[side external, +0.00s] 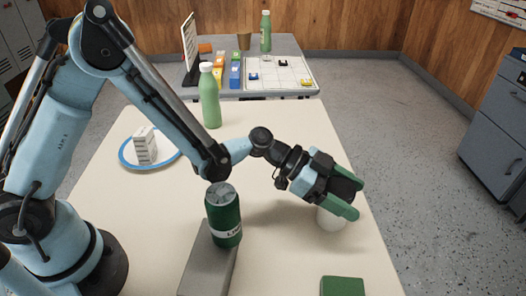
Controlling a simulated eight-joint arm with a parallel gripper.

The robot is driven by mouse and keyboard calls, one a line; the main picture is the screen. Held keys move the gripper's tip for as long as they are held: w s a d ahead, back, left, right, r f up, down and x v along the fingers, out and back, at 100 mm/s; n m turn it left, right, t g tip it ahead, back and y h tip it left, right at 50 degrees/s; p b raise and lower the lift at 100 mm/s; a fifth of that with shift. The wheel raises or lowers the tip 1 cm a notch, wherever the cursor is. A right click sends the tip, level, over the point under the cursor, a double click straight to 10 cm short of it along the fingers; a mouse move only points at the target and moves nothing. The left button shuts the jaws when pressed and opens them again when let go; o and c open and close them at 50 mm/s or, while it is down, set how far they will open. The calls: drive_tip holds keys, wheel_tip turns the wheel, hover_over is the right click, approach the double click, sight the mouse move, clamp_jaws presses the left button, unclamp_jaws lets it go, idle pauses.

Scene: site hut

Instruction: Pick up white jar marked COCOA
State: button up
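A white jar (331,219) stands on the cream table near its right edge. Its upper part is hidden by my gripper, and no COCOA marking can be read from here. My gripper (352,196) is over the jar, tilted down to the right, with its green fingers spread apart. The near finger crosses in front of the jar's upper part. Whether either finger touches the jar cannot be told.
A green block (343,286) lies at the front. A green bottle (209,98) and a blue-rimmed plate (127,160) with a white box (145,146) are farther back. The table's middle is clear.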

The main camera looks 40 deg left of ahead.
drive_tip(key=c, duration=0.6)
drive_tip(key=shift+r, duration=0.1)
